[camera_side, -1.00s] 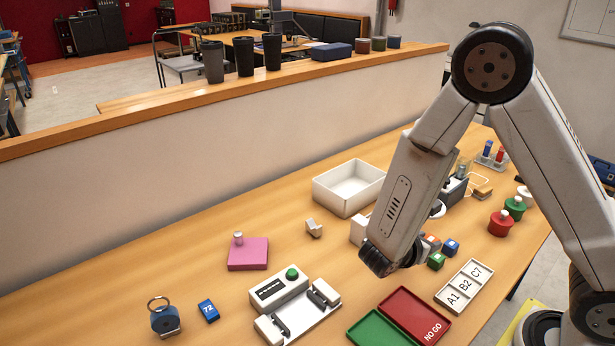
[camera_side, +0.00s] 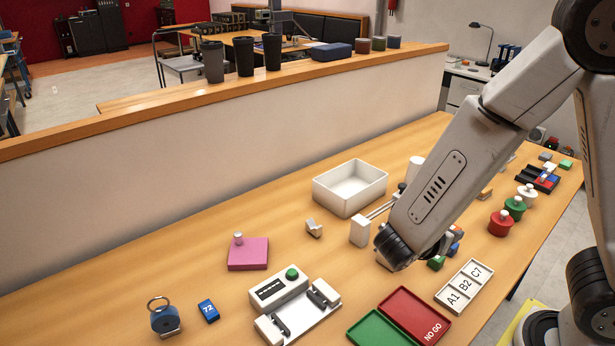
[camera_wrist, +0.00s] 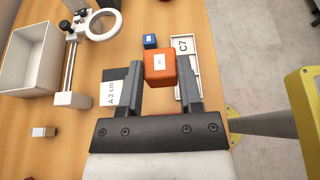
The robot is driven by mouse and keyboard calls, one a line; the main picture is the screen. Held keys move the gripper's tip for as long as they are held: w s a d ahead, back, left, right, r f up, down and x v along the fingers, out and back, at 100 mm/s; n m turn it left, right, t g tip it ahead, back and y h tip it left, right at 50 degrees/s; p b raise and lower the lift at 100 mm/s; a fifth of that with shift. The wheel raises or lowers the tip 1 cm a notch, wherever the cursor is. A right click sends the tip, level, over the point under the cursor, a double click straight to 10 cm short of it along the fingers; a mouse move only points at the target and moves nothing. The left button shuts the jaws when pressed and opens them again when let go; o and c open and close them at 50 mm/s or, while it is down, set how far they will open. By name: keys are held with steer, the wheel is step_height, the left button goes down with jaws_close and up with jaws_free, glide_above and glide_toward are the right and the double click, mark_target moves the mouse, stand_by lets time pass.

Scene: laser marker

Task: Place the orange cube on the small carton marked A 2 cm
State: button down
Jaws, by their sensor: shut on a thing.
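The orange cube (camera_wrist: 160,66) with a white label is held between the two fingers of my gripper (camera_wrist: 161,80) in the wrist view. The small carton marked A 2 cm (camera_wrist: 113,93) is white and lies below, just left of the left finger, which partly covers it. Whether anything touches the carton cannot be told.
A blue cube (camera_wrist: 150,41) and the white labelled tray (camera_wrist: 183,46) lie close by. A magnifier stand (camera_wrist: 72,60) and white bin (camera_side: 350,187) are to the left.

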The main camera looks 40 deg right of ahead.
steer(key=shift+s+a+r, duration=0.2)
steer(key=shift+s+r, duration=0.5)
steer(key=shift+s, duration=0.05)
steer(key=w+f, duration=0.2)
steer(key=w, duration=0.2)
steer(key=w+d+f, duration=0.1)
steer(key=w+f, duration=0.2)
steer(key=w, duration=0.1)
steer(key=w+d+f, duration=0.1)
steer(key=w+f, duration=0.2)
steer(key=w, duration=0.1)
steer(key=shift+w+f, duration=0.15)
steer(key=shift+w, duration=0.05)
steer(key=shift+w+f, duration=0.5)
steer(key=shift+f, duration=0.05)
steer(key=shift+w+d+f, duration=0.1)
steer(key=shift+w+f, duration=0.1)
steer(key=shift+f, duration=1.6)
steer(key=shift+f, duration=0.15)
